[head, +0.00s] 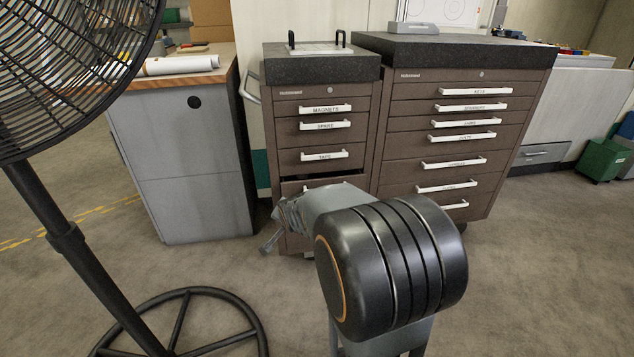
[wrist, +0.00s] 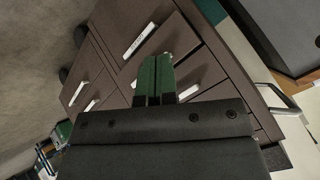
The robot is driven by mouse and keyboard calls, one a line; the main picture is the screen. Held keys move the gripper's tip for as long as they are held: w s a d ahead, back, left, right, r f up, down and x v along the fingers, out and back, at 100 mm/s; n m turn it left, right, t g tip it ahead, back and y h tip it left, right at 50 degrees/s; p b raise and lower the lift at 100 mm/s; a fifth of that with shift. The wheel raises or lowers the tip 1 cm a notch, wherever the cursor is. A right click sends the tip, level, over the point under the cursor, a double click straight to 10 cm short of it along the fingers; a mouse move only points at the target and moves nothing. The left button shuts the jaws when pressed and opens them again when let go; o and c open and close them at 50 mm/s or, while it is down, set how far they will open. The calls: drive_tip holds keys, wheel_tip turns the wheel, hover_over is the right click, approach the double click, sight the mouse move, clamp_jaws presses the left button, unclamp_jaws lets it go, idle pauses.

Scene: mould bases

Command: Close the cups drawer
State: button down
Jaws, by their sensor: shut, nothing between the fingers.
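The small brown cabinet (head: 290,160) shows drawers labelled magnets, spare and taps in the head view. Below the taps drawer, a drawer (head: 325,182) stands partly out, with a dark gap above its front. In the wrist view the brown drawer fronts (wrist: 140,18) appear tilted, with white handles. My gripper (wrist: 158,60) has its green fingers together and empty, in front of the drawer fronts; contact cannot be told. In the head view my arm hides the fingers.
A wider brown cabinet (head: 455,85) with several drawers adjoins on the right. A grey bench (head: 185,160) stands left of the small cabinet. A black fan (head: 70,240) on a round base stands at front left. Open floor (head: 540,270) lies at right.

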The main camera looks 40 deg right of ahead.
drive_tip(key=w+d+f+m+t+h, duration=0.1)
drive_tip(key=w+d+m, duration=0.15)
drive_tip(key=d, duration=0.25)
drive_tip(key=w+d+m+t+h, duration=0.1)
drive_tip(key=w+d+m, duration=0.1)
drive_tip(key=d+m, duration=0.15)
drive_tip(key=m+t+h, duration=0.1)
drive_tip(key=m+t, duration=0.2)
drive_tip(key=m, duration=0.2)
approach(318, 181)
drive_tip(key=b+x, duration=0.2)
drive_tip(key=x, duration=0.3)
drive_tip(key=shift+w+d+f+b, duration=0.1)
drive_tip(key=shift+w+f+b, duration=0.2)
drive_tip(key=shift+b, duration=0.1)
drive_tip(key=shift+w+d+f, duration=0.1)
drive_tip(key=shift+w+d, duration=0.2)
drive_tip(key=shift+w, duration=0.3)
